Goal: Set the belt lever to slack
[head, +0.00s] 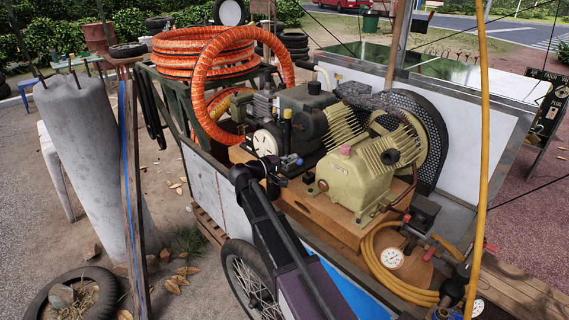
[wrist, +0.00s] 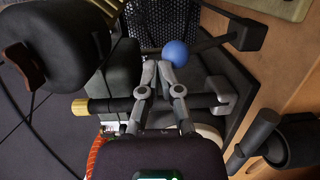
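The blue ball knob (wrist: 174,53) of a lever, which I take to be the belt lever, sits on a dark arm running right to a black block (wrist: 251,36) in the wrist view. A small blue knob (head: 299,161) also shows in the head view, beside the compressor. My gripper (wrist: 158,67) has its two grey fingertips drawn close together, just short of the knob and slightly left of it. Nothing shows between them. Whether a tip touches the knob is unclear. In the head view my gripper (head: 270,178) is small and dark among the machine parts.
A bar with a yellow end (wrist: 80,108) crosses behind my fingers. A large dark round part (wrist: 50,50) is at left and a black cylinder (wrist: 262,130) at right. The cream pump (head: 365,170), belt guard (head: 430,130) and orange hose (head: 205,55) crowd the cart.

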